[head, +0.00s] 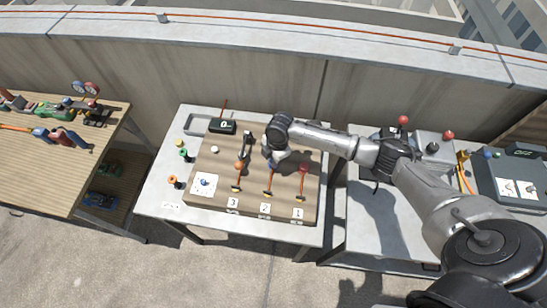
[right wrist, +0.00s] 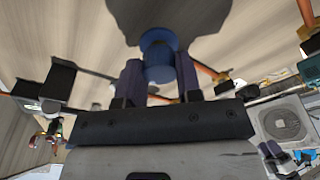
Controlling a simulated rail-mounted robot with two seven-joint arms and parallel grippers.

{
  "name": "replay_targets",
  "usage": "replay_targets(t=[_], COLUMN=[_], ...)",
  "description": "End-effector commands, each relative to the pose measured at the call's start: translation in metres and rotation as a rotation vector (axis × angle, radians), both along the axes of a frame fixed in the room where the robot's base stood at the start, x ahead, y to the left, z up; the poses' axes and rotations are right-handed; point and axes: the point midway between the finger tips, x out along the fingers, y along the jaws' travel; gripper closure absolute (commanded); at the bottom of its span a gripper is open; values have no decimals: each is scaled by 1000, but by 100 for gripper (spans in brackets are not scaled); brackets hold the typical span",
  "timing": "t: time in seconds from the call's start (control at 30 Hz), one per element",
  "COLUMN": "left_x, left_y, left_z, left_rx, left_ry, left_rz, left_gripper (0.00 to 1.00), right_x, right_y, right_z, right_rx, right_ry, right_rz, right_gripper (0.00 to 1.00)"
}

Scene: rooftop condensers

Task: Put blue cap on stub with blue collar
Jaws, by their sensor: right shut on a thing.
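My right gripper (head: 276,163) reaches in from the right over the wooden board, above the middle line marked 2. In the right wrist view, its two dark fingers are shut on a blue cap (right wrist: 160,57), a short cylinder with a wider rim. The gripper hides most of the cap and the end of the middle line in the head view, so I cannot tell whether the cap touches a stub. I cannot make out a blue collar. An orange knob (head: 239,166) tops line 3 and a red knob (head: 303,168) tops line 1. My left gripper is not in view.
The wooden board (head: 228,190) lies on a grey table (head: 150,207). Yellow (head: 179,143), green (head: 184,154) and orange (head: 173,180) pieces stand along its left side. A grey tray (head: 196,124) and a black display (head: 222,126) are behind. A second table stands right.

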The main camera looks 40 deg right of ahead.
Motion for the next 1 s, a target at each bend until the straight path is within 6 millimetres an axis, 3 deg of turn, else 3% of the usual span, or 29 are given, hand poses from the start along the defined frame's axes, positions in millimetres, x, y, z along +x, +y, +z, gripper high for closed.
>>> replay_targets(t=[1.0], left_x=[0], left_y=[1], left_z=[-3], left_rx=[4], left_ry=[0], left_rz=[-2], left_gripper=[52], right_x=[0], right_y=[0], right_z=[-9], right_rx=[0], right_ry=[0], right_rz=[0], right_gripper=[89])
